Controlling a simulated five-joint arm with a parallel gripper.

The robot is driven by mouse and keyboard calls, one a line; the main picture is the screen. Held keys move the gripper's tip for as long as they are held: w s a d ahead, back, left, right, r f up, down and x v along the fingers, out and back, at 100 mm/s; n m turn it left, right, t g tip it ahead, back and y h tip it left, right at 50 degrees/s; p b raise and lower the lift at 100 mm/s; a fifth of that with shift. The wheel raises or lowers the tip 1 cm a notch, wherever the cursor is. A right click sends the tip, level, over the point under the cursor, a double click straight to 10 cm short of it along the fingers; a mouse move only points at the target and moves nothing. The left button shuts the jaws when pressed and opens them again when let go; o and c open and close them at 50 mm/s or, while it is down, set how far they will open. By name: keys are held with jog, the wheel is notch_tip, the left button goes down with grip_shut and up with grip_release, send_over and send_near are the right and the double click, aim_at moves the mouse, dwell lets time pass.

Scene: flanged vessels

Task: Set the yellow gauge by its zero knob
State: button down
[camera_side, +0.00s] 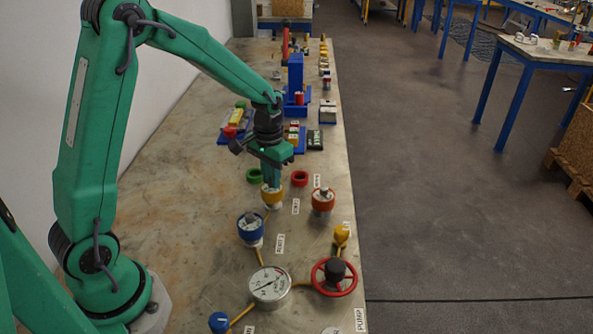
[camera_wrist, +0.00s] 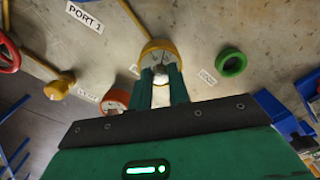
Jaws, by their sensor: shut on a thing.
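The yellow gauge (camera_side: 272,197) stands upright on the bench in the side view, with a yellow rim and a pale face. It also shows at the top centre of the wrist view (camera_wrist: 158,46). My gripper (camera_side: 273,184) points straight down over it, with the fingertips at the gauge. In the wrist view, the two green fingers (camera_wrist: 161,76) are close together on a small pale knob (camera_wrist: 152,76) at the gauge. The fingers hide most of the knob, and the gauge's needle reading is too small to tell.
A blue-rimmed gauge (camera_side: 250,229) and a red-rimmed one (camera_side: 323,201) flank it. Green (camera_side: 254,176) and red (camera_side: 299,179) rings lie behind. A large white gauge (camera_side: 269,284) and red handwheel (camera_side: 334,277) are in front.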

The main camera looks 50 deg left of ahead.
jog(key=shift+a+m, duration=0.1)
jog(key=shift+m, duration=1)
jog(key=c, duration=1.3)
grip_release()
jog(key=shift+r, duration=3.9)
